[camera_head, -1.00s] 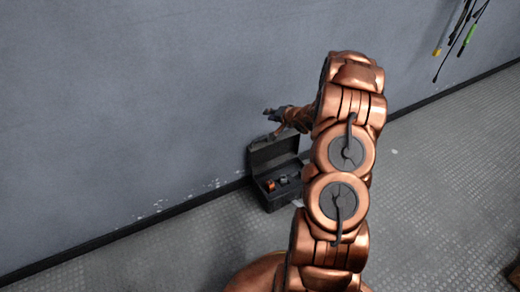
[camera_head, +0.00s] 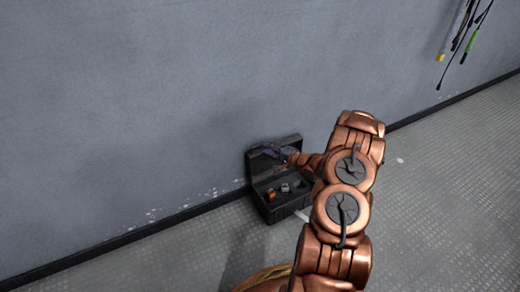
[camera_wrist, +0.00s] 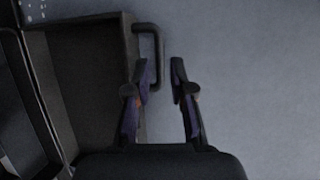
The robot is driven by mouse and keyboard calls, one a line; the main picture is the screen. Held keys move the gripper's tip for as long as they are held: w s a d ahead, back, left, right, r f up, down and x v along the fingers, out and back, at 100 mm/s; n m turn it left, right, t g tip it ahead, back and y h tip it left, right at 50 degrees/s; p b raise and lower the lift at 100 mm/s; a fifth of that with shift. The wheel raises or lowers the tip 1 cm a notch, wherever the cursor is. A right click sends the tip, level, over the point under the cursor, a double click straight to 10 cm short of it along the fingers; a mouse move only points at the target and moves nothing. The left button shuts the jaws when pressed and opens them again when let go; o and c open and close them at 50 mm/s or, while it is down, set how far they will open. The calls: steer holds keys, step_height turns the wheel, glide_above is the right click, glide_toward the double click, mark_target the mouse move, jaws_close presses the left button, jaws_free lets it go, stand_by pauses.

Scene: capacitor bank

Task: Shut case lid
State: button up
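The dark case (camera_head: 287,209) stands open on the floor against the wall. Its lid (camera_head: 290,144) is raised; the lid also fills the left of the wrist view (camera_wrist: 88,85). A black U-shaped handle (camera_wrist: 158,42) sticks out from the lid's edge. My gripper (camera_head: 272,152) is at the raised lid in the head view. In the wrist view my gripper (camera_wrist: 161,68) is open, with wall showing between its fingers. Its left finger overlaps the lid's edge and the lower end of the handle; I cannot tell whether they touch.
An orange item (camera_head: 271,194) and a grey item (camera_head: 285,187) sit inside the case. The wall (camera_head: 120,100) is close behind the case. Cables (camera_head: 460,40) hang on the wall at upper right. The floor (camera_head: 440,200) to the right is clear.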

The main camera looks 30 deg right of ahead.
mark_target(260, 153)
steer(key=shift+b+x, duration=0.65)
steer(key=shift+x, duration=1.65)
jaws_close()
